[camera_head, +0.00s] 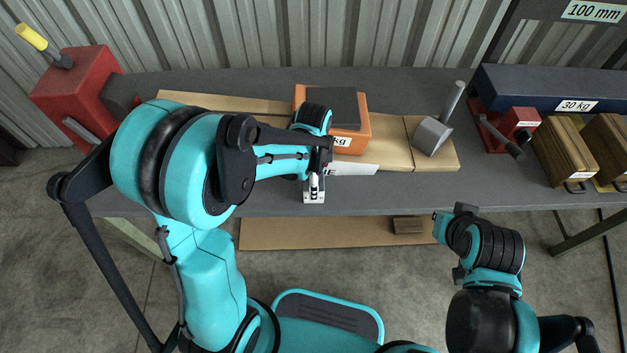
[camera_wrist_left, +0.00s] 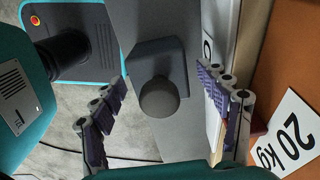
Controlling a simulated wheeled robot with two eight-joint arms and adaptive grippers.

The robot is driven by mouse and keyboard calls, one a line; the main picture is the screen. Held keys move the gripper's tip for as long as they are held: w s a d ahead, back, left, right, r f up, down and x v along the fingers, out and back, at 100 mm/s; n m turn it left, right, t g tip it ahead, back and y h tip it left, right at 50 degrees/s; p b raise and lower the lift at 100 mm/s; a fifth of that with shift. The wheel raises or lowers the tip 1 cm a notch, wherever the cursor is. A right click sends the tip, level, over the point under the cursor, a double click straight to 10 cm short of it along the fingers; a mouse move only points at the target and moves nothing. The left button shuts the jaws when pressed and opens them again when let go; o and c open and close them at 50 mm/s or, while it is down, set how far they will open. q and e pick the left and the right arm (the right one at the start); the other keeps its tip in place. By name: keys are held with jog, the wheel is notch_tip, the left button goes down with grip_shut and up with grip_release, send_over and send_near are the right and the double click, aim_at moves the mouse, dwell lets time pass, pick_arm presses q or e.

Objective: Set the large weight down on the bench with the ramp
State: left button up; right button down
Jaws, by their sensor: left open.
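An orange weight (camera_head: 350,139) with a dark top panel rests on pale wooden boards (camera_head: 398,148) on the grey bench (camera_head: 420,188). Its label reads "20 kg" in the left wrist view (camera_wrist_left: 270,160). A white lettered strip (camera_head: 355,169) with a tapered end lies along its front; I cannot tell whether it belongs to a ramp. My left gripper (camera_head: 314,178) is at the weight's front left. In the wrist view its open fingers (camera_wrist_left: 165,110) are either side of a dark round knob (camera_wrist_left: 158,97) on a bracket, apart from it. My right gripper (camera_head: 455,213) hangs before the bench, its jaws unclear.
A grey block with a rod (camera_head: 433,136) stands on the boards' right end. A red vise-like fixture (camera_head: 500,128), a dark blue 30 kg weight (camera_head: 545,88) and wooden blocks (camera_head: 565,150) fill the right. A red box with a yellow-handled lever (camera_head: 78,85) stands left.

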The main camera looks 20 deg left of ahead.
pick_arm(q)
notch_tip(320, 180, up, 10)
jog(key=p, duration=0.4)
jog(key=shift+r, duration=0.15)
jog(key=shift+s+a+r, duration=0.1)
jog(key=shift+s+r, duration=0.1)
jog(key=shift+r, duration=0.35)
jog(key=s+a+r+n+t, duration=0.2)
jog(key=s+r+n+t, duration=0.1)
jog(key=s+n, duration=0.2)
jog(key=s+a+r+n+t, duration=0.2)
jog(key=s+r+n+t, duration=0.2)
jog(key=n, duration=0.5)
jog(key=shift+s+a+r+n, duration=0.25)
jog(key=shift+s+n, duration=0.15)
jog(key=shift+s, duration=0.1)
